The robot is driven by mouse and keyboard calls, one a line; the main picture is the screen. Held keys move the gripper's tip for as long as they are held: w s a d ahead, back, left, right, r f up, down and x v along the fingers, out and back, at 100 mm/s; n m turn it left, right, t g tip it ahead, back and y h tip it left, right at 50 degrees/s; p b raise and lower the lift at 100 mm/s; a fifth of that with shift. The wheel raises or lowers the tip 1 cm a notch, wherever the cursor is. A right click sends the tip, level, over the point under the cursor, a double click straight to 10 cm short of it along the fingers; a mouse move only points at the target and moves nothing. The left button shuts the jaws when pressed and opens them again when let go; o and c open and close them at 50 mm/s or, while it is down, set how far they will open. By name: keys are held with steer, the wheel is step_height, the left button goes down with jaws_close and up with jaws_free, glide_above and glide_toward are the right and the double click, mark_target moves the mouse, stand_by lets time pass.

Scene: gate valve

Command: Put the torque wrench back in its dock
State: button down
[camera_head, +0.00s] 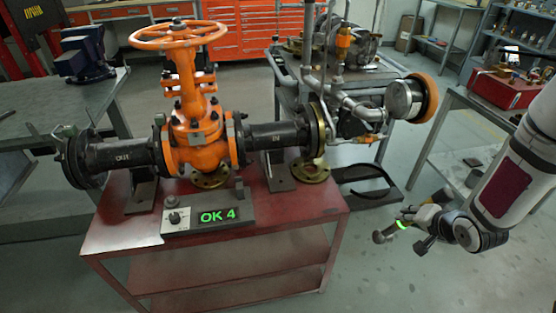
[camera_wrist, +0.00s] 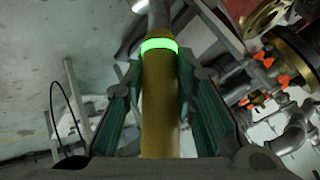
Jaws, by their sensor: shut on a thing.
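The torque wrench shows in the wrist view with a yellow-brown handle (camera_wrist: 160,105), a glowing green ring and a grey shaft running up the picture. My gripper (camera_wrist: 158,85) is shut on the handle, one teal-padded finger on each side. In the head view my gripper (camera_head: 418,222) is at the right, beyond the red table's right edge. The wrench's round grey head (camera_head: 379,237) points left there, with the green ring beside it. A low dark platform (camera_head: 390,197) with a curved black piece adjoins the table's right side. I cannot tell whether it is the dock.
An orange gate valve (camera_head: 195,135) on black pipes stands on the red table (camera_head: 250,235). Open floor lies below my gripper.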

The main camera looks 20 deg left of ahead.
steer(key=s+a+r+m+g+y, duration=0.1)
steer(key=s+a+g+y, duration=0.1)
steer(key=a, duration=1.3)
steer(key=s+a+r+m+g+y, duration=0.1)
steer(key=a+y, duration=0.3)
steer(key=a, duration=1)
steer(key=s+a+r+m+g+y, duration=0.1)
steer(key=s+a+r+g+y, duration=0.2)
steer(key=a, duration=1.2)
steer(key=shift+s+a+r+m+g, duration=0.2)
steer(key=shift+s+a+m+g, duration=0.1)
steer(key=shift+s+a+g, duration=0.15)
steer(key=shift+d, duration=0.1)
